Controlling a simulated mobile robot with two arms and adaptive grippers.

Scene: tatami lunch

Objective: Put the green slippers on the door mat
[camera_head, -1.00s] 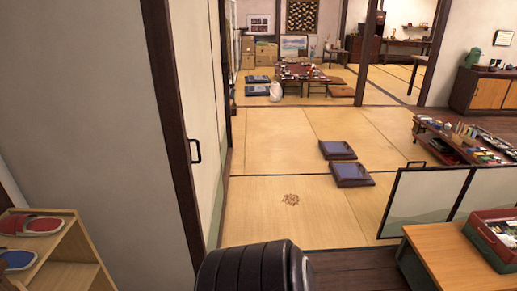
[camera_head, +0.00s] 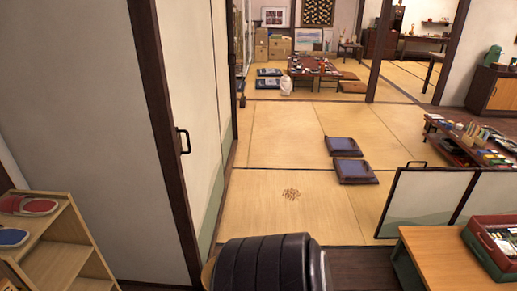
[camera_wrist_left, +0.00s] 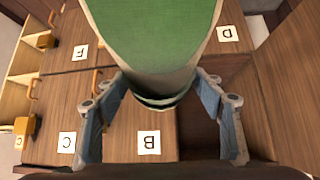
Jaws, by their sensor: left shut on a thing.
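In the left wrist view, a slipper with a green top face (camera_wrist_left: 150,35) and a pale side is held between the fingers of my left gripper (camera_wrist_left: 160,90). The gripper is shut on its lower end, and the slipper's far end runs out of the top of the picture. The slipper is above a wooden locker front with lettered tags. No door mat shows in either view. My right gripper is not in view. The second green slipper is not visible.
The lettered wooden lockers (camera_wrist_left: 130,115) fill the wrist view. In the head view, a wooden shelf (camera_head: 62,262) holding red and blue slippers stands at lower left, beside a sliding door (camera_head: 190,100). A wooden table (camera_head: 440,258) stands at lower right. Tatami with two cushions lies ahead.

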